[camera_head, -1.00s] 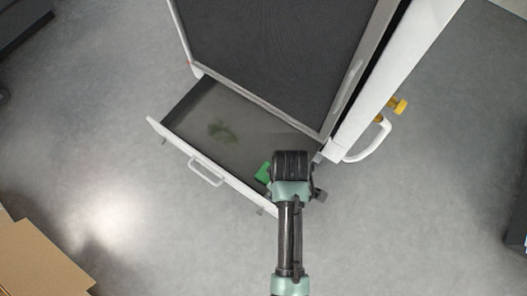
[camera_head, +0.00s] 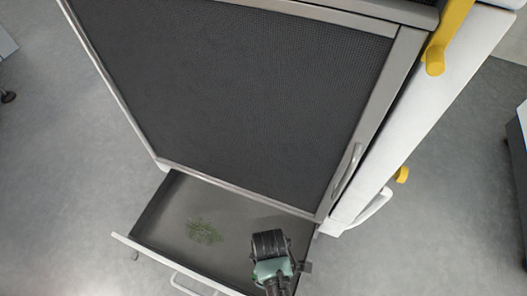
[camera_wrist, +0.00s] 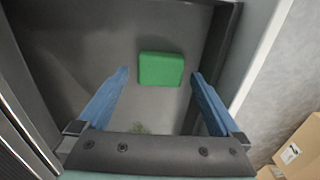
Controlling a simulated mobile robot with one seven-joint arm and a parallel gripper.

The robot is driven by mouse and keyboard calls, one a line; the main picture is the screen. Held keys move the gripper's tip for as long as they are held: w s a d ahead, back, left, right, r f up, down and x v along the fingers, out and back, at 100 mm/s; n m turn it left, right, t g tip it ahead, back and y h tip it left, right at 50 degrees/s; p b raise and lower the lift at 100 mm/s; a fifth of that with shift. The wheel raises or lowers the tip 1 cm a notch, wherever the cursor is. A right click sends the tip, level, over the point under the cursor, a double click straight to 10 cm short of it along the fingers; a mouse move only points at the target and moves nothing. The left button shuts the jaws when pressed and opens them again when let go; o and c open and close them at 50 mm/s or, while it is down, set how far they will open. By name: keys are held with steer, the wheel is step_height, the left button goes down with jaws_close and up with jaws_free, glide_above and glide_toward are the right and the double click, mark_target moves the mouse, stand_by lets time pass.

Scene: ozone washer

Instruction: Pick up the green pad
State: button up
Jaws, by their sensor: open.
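The green pad (camera_wrist: 161,69) is a rounded block lying on the floor of the open drawer (camera_head: 160,235), as the wrist view shows. My gripper (camera_wrist: 159,75) is open, with its two blue fingers spread. The pad appears between and slightly beyond the fingertips, with a gap on each side; the remaining height above it is hard to tell. In the head view my wrist (camera_head: 271,258) is over the right part of the drawer and hides the pad and fingertips.
Loose green bits or a stain (camera_head: 203,231) lie on the drawer floor, left of my wrist. The drawer walls surround the pad. The washer cabinet with its dark mesh panel (camera_head: 250,90) stands behind. A cardboard box (camera_wrist: 302,150) is outside the drawer.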

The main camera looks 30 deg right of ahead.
steer(key=shift+s+f+b, duration=0.1)
steer(key=shift+f+b, duration=2.3)
steer(key=shift+f, duration=0.35)
steer(key=c, duration=1.1)
step_height(320, 180, up, 10)
steer(key=p, duration=0.7)
